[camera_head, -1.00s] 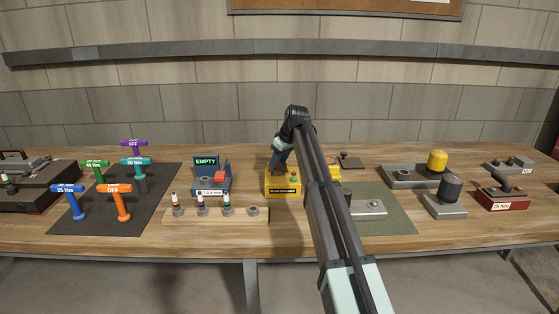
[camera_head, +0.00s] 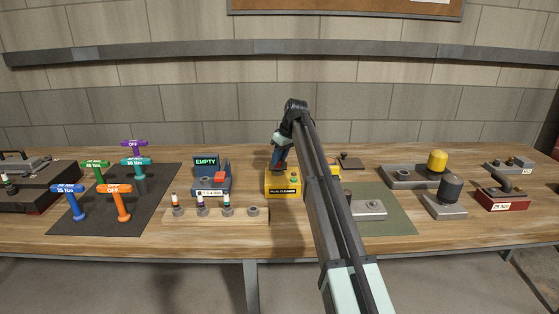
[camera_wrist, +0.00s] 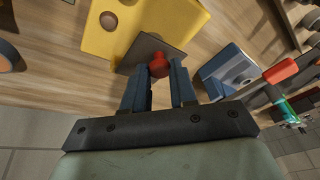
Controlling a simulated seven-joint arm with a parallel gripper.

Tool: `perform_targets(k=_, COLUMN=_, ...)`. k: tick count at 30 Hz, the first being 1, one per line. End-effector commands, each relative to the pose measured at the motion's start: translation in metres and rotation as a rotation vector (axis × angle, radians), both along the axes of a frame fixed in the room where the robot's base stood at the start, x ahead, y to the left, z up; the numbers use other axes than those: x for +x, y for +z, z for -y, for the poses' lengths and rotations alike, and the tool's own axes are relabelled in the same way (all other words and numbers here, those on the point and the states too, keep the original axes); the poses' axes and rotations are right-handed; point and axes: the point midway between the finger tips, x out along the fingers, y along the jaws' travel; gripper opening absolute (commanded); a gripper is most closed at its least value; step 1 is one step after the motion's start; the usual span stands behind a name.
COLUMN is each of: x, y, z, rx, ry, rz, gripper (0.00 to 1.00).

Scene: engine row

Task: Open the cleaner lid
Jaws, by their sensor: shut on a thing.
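The yellow plug cleaner (camera_head: 283,190) stands on the bench near the middle, its label facing front. My gripper (camera_head: 278,163) is above it and points down, covering much of its top. In the wrist view, my gripper (camera_wrist: 159,76) is shut on the red knob (camera_wrist: 159,63) of the dark grey lid (camera_wrist: 150,48). The lid lies near one edge of the yellow cleaner body (camera_wrist: 140,25). I cannot tell how far the lid is tilted or raised.
A blue tester (camera_head: 211,178) reading EMPTY stands left of the cleaner. A wooden rack (camera_head: 215,215) with several plugs is in front of it. A metal block (camera_head: 368,209) on a green mat (camera_head: 397,222) is at right, partly behind my arm.

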Motion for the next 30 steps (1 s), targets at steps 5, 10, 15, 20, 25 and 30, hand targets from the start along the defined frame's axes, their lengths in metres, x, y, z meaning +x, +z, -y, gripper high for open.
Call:
perform_targets(k=5, x=0.015, y=0.009, z=0.000, rx=0.000, ry=0.000, rz=-0.143, gripper=0.00)
perform_targets(k=10, x=0.019, y=0.014, z=0.000, rx=0.000, ry=-0.001, rz=-0.246, gripper=0.00)
perform_targets(k=15, x=0.019, y=0.015, z=0.000, rx=-0.001, ry=0.000, rz=-0.285, gripper=0.00)
perform_targets(k=20, x=0.018, y=0.015, z=0.000, rx=-0.001, ry=-0.001, rz=-0.286, gripper=0.00)
perform_targets(k=25, x=0.018, y=0.015, z=0.000, rx=-0.001, ry=-0.001, rz=-0.285, gripper=0.31)
perform_targets(k=30, x=0.018, y=0.015, z=0.000, rx=-0.001, ry=0.000, rz=-0.285, gripper=0.47)
